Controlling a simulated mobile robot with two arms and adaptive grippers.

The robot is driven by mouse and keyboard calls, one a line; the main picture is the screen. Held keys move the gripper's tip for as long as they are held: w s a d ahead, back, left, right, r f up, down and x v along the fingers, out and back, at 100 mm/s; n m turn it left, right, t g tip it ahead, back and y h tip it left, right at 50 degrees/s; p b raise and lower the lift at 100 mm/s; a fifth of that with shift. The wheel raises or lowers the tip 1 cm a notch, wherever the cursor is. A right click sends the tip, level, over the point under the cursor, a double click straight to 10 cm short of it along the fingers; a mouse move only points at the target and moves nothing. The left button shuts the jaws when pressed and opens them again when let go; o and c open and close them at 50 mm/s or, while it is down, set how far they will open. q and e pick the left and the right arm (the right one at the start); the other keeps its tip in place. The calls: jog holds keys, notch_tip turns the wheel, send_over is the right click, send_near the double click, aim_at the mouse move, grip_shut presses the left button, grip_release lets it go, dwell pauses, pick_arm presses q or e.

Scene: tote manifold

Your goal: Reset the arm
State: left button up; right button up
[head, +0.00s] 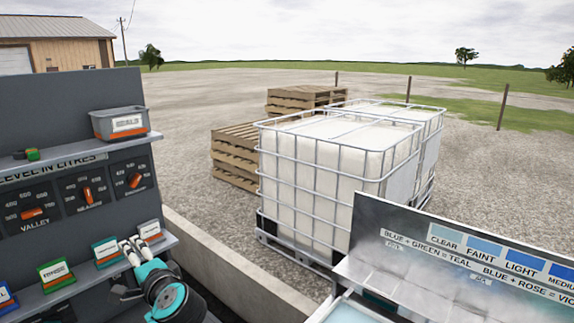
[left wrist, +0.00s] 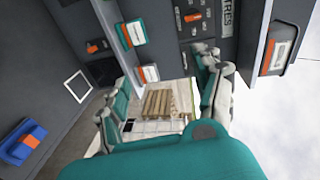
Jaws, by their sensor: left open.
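My left gripper (head: 131,251) is at the lower left of the head view, teal and black with pale fingertips. It is close to the lower shelf, near a teal-and-white labelled block (head: 106,252) and a grey-and-white one with an orange strip (head: 150,232). In the left wrist view the two fingers of the left gripper (left wrist: 163,92) stand wide apart with nothing between them. Pallets show far beyond the gap. My right gripper is in neither view.
A grey panel with orange dials (head: 87,195) rises at the left. A grey bin (head: 118,123) sits on its upper shelf. A green labelled block (head: 56,274) is on the lower shelf. Caged white tanks (head: 320,170), pallets (head: 236,155) and a colour chart board (head: 460,255) stand right.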

pick_arm(q)
jog(key=s+d+f+n+g+h, duration=0.1)
jog(key=s+d+f+g+h, duration=0.15)
jog(key=s+f, duration=0.5)
jog(key=s+d+f+g+h, duration=0.1)
jog(key=s+d+f+h, duration=0.35)
jog(key=f, duration=0.55)
jog(key=s+d+f+n+g+h, duration=0.25)
jog(key=s+f, duration=0.25)
jog(key=s, duration=0.7)
jog(key=s+d+f+n+g+h, duration=0.2)
jog(key=s+f+n+h, duration=0.15)
jog(key=s, duration=0.75)
notch_tip(320, 180, down, 33)
jog(key=s+m+g+y+b, duration=0.1)
jog(key=s+b, duration=0.1)
jog(key=b, duration=0.5)
jog(key=s+a+f+b, duration=0.1)
jog(key=s+f+b, duration=0.1)
jog(key=s+f, duration=0.6)
jog(key=s+a+f+g+b, duration=0.1)
jog(key=s+f+b, duration=0.2)
jog(key=s+f, duration=0.5)
notch_tip(320, 180, down, 5)
jog(key=shift+a+f, duration=0.1)
jog(key=shift+a, duration=0.2)
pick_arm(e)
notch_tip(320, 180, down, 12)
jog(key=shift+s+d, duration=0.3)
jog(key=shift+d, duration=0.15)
